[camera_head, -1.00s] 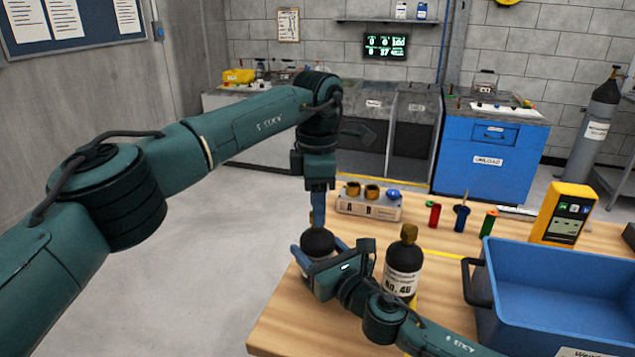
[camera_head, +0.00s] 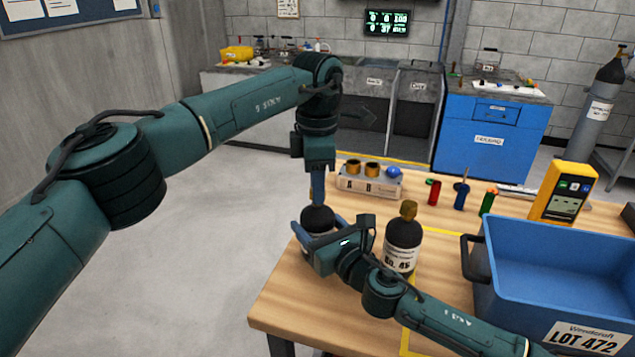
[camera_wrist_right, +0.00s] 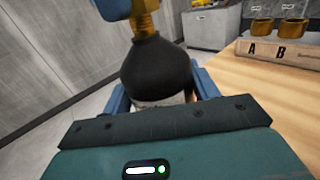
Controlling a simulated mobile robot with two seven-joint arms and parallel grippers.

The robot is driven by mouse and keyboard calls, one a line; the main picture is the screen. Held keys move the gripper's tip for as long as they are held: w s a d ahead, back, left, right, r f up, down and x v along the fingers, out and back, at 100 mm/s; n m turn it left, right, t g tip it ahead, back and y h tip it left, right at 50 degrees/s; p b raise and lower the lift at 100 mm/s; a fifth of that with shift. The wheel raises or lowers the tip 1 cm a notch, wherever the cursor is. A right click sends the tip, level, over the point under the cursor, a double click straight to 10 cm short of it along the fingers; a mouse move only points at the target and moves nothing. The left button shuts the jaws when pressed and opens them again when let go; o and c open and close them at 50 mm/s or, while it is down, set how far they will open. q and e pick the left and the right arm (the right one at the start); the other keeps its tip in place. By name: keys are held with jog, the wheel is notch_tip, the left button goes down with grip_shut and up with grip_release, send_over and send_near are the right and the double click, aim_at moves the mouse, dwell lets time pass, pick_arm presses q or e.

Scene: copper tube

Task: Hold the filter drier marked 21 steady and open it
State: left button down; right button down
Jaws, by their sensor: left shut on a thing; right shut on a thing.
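A black filter drier (camera_head: 318,216) with a rounded shoulder stands at the left edge of the wooden table. In the right wrist view the drier (camera_wrist_right: 158,72) shows a brass neck on top and a white label mostly hidden; its number cannot be read. My right gripper (camera_head: 316,240) is shut around its body from the side. My left gripper (camera_head: 318,186) comes down from above and is shut on the brass neck (camera_wrist_right: 144,24). A second black drier (camera_head: 403,240) with a brass cap stands to the right, its label reading roughly No. 46.
A holder (camera_head: 370,185) marked A and B carries two brass pieces and a blue one. Red, blue and green tools (camera_head: 461,196) stand behind. A blue crate (camera_head: 565,275) marked LOT 472 and a yellow meter (camera_head: 564,192) occupy the right side.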

pick_arm(q)
jog(key=n, duration=0.9)
jog(key=shift+r, duration=0.25)
jog(key=shift+r, duration=0.9)
jog(key=shift+r, duration=0.1)
jog(key=shift+r, duration=1.9)
pick_arm(e)
jog(key=shift+c, duration=1.6)
grip_release()
